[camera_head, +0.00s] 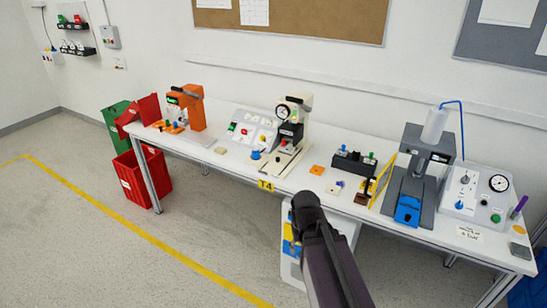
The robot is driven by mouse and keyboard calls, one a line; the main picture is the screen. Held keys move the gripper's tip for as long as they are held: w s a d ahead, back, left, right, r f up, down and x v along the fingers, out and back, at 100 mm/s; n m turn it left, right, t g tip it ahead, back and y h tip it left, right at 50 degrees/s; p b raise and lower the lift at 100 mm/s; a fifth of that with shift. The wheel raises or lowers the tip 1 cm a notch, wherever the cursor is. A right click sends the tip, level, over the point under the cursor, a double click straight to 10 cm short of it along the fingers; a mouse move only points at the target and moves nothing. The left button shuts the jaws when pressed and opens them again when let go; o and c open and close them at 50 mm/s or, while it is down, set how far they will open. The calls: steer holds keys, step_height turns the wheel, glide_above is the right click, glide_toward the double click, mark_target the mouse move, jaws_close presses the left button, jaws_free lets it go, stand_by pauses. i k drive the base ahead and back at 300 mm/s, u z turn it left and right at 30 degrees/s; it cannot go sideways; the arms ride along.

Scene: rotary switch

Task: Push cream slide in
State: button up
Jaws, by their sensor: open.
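The cream press (294,112) stands upright near the middle of the table, with a round gauge on its head. Its cream slide (284,160) lies low at the front of the press and appears to stick out toward the table's front edge. How far out it is cannot be told at this size. My gripper's fingers do not show. No contact with the slide is visible.
A sloped control box (250,130) and a blue knob (255,155) are left of the press. An orange press (190,108) and grey press (420,165) stand farther out. Floor left of my arm is clear.

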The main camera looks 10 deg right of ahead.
mark_target(285, 153)
steer(key=i, duration=0.95)
steer(key=z, duration=0.05)
